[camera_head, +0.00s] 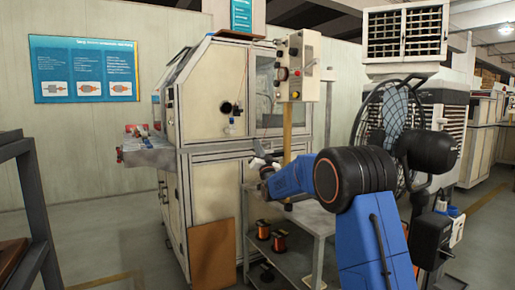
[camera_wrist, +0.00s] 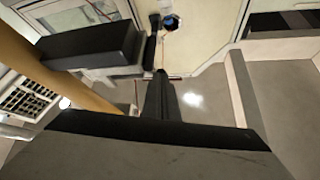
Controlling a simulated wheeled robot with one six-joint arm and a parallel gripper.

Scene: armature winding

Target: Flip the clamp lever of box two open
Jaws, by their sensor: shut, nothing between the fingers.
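No label reading "two" is legible, and I cannot pick out a clamp lever for certain. My gripper (camera_head: 262,166) is at the end of my blue arm, low beside the post and in front of the machine. In the wrist view my gripper (camera_wrist: 160,78) shows as dark fingers brought together, with nothing held. A black block (camera_wrist: 90,45) lies left of the fingers there; I cannot tell what it belongs to.
A large cream winding machine (camera_head: 210,95) stands behind my gripper. A grey table (camera_head: 312,222) with copper spools (camera_head: 279,241) beneath it stands close below my arm. A fan (camera_head: 368,115) and an air cooler (camera_head: 440,90) are at right. The floor (camera_head: 110,235) at left is clear.

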